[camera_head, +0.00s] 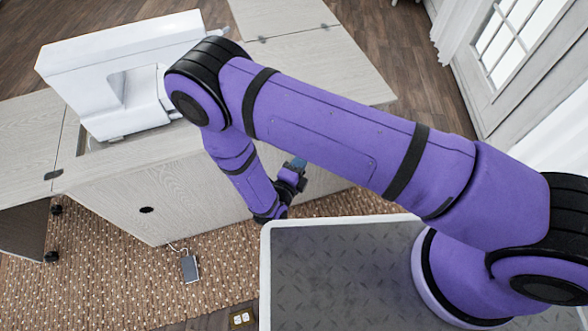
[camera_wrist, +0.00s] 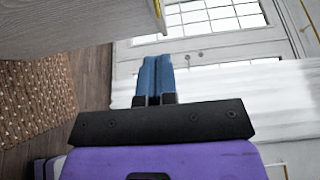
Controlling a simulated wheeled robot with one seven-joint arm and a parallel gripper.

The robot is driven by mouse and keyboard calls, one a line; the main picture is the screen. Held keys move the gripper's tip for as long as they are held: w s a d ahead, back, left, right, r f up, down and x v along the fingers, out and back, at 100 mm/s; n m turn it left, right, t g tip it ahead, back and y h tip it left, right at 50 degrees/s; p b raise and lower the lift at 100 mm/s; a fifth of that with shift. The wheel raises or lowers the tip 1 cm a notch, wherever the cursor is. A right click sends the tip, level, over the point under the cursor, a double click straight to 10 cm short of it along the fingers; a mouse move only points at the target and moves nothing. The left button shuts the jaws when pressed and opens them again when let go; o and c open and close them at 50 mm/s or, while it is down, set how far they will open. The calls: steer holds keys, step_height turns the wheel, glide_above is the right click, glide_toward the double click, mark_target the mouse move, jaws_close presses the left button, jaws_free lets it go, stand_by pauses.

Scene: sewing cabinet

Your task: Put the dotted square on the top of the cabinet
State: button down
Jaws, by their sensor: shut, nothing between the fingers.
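The wooden cabinet (camera_head: 150,195) stands at the left and centre in the head view, its pale top (camera_head: 340,75) partly hidden behind my arm. I see no thing that is clearly the dotted square. My gripper (camera_head: 297,163) is beside the cabinet's front panel, partly behind my arm. In the wrist view its blue fingers (camera_wrist: 157,79) are shut together with nothing between them. A grey wooden panel (camera_wrist: 60,25) fills the upper left of that view.
A white sewing machine (camera_head: 120,75) stands on the cabinet. A dotted brown rug (camera_head: 100,275) lies below, with a dark flat pedal (camera_head: 190,268) on it. A small pale square plate with dark marks (camera_head: 242,318) shows at the bottom edge. Bare cabinet top (camera_head: 20,130) lies left.

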steer(key=w, duration=0.7)
steer(key=shift+w+d, duration=0.2)
steer(key=shift+d, duration=0.2)
steer(key=shift+w, duration=0.1)
steer(key=w, duration=0.1)
steer(key=w+a, duration=0.1)
steer(key=w, duration=0.1)
steer(key=shift+w, duration=0.1)
steer(key=s+d+v, duration=0.1)
steer(key=d+v, duration=0.1)
steer(key=v, duration=1)
steer(key=shift+s, duration=0.55)
